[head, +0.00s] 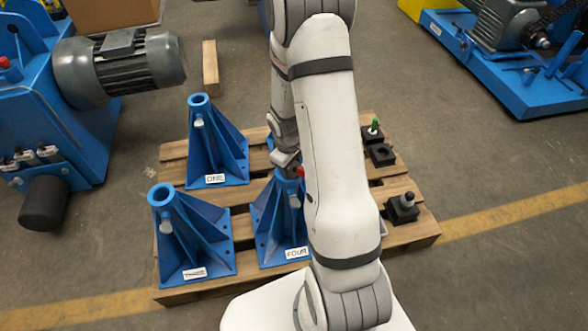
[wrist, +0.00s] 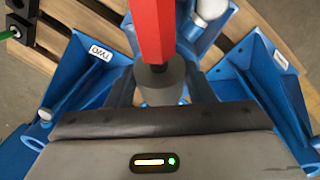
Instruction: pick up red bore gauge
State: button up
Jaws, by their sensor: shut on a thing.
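The red bore gauge (wrist: 151,28) has a red faceted handle, a short dark neck and a grey cylinder. It fills the upper middle of the wrist view. In the head view a small red part of it (head: 300,171) shows just above the blue stand labelled FOUR (head: 276,225). My gripper (head: 288,160) is shut on the gauge, also seen in the wrist view (wrist: 164,96). My arm hides part of the gauge and the jaw contact. I cannot tell how far it stands clear of the stands below.
Blue stand ONE (head: 213,150) and another blue stand (head: 190,235) are on the pallet (head: 420,232). Stand TWO (wrist: 100,52) shows in the wrist view. At right are a green gauge (head: 374,125), an empty black block (head: 381,155) and a grey gauge (head: 406,199) in a black block.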

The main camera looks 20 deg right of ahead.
grip_shut()
jog(key=shift+r, duration=0.1)
